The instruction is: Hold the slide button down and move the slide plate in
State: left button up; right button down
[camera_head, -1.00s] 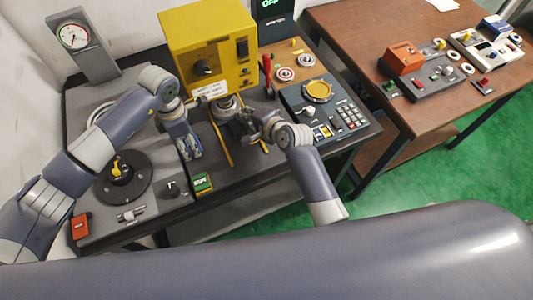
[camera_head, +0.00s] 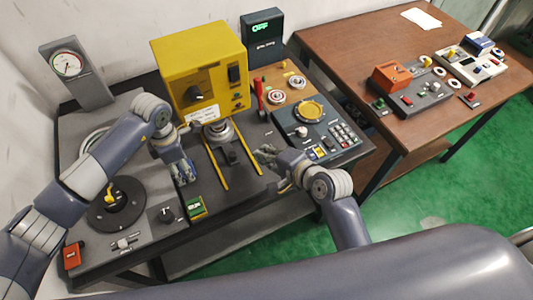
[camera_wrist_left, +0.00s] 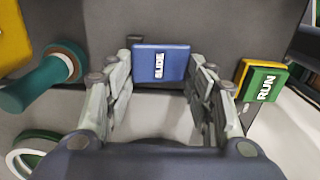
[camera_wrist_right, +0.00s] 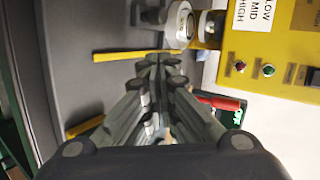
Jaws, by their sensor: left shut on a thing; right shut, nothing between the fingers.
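The blue slide button (camera_wrist_left: 161,62) sits between my left fingers in the left wrist view; my left gripper (camera_wrist_left: 162,85) is shut on it. In the head view my left gripper (camera_head: 184,172) hides that button. The dark slide plate (camera_head: 236,156) lies between two yellow rails (camera_head: 216,170), with a silver round fixture (camera_head: 218,131) at its far end, by the front of the yellow machine (camera_head: 198,72). My right gripper (camera_head: 263,153) is shut and empty, to the right of the right rail, apart from the plate. It also shows in the right wrist view (camera_wrist_right: 160,62).
The green run button (camera_head: 197,207) is just in front of my left gripper. A red lever (camera_head: 260,98) and a grey keypad panel (camera_head: 318,130) stand right of the rails. A black dial base (camera_head: 117,210) is at the left.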

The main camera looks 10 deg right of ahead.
pick_arm(q)
jog(key=shift+s+f, duration=0.2)
pick_arm(e)
jog(key=shift+s+d+r, duration=0.3)
jog(key=shift+s+d, duration=0.05)
jog(key=shift+s, duration=0.15)
send_near(232, 133)
notch_tip(232, 133, down, 3)
jog(key=shift+w+f, duration=0.15)
jog(key=shift+f, duration=0.05)
jog(key=w+a, duration=0.1)
jog(key=w, duration=0.2)
jog(key=shift+a+f, duration=0.2)
jog(key=shift+a, duration=0.2)
jog(key=shift+w+a, duration=0.35)
jog(key=shift+w, duration=0.15)
pick_arm(q)
jog(key=shift+d, duration=0.1)
pick_arm(e)
jog(key=shift+w+a+r, duration=0.1)
jog(key=shift+w+a, duration=0.1)
jog(key=shift+w, duration=0.3)
pick_arm(q)
jog(key=shift+s+d+r, duration=0.1)
jog(key=shift+r, duration=0.05)
pick_arm(e)
jog(key=shift+d, duration=0.1)
